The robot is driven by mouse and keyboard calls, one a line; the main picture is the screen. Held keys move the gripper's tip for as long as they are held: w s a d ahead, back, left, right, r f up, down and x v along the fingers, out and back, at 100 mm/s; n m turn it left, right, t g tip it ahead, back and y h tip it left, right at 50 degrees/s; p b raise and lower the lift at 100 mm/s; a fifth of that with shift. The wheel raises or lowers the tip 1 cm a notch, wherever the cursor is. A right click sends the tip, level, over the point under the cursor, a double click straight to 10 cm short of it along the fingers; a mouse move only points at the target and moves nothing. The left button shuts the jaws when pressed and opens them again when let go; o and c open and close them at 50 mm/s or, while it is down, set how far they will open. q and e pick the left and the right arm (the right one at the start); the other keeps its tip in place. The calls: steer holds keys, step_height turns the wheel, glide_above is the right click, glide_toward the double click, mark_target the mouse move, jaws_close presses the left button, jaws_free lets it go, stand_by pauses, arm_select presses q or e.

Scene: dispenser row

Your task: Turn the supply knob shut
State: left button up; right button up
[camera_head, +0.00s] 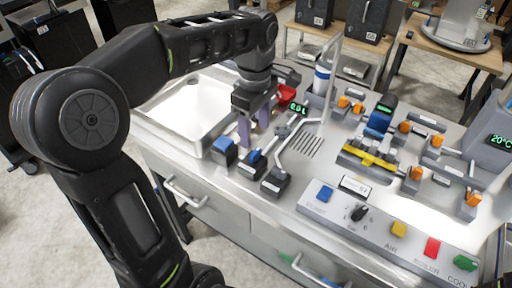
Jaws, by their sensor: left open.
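My left gripper (255,130) reaches down over the steel counter, just right of the sink edge. Its two purple-grey fingers are apart, with nothing clearly seen between them. A red knob-like part (287,92) shows just right of the gripper, partly hidden by it, beside a small green display reading about 0.0L (298,107). I cannot read a supply label on it, nor tell whether the fingers touch it. A black rotary knob (360,213) sits on the front panel, well to the right of the gripper. My right gripper is out of view.
A sink (190,108) lies left. Several blue-topped dark blocks (224,147) stand below the gripper. A bent steel pipe (330,75) rises to its right. Orange-handled valves (415,173) and a yellow bar (370,158) crowd the right side. Coloured buttons (432,248) line the front panel.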

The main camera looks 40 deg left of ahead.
mark_target(255, 152)
arm_select(q)
step_height(255, 152, down, 8)
steer(key=shift+r+p, duration=0.15)
steer(key=shift+p, duration=0.15)
jaws_close()
stand_by(0.7)
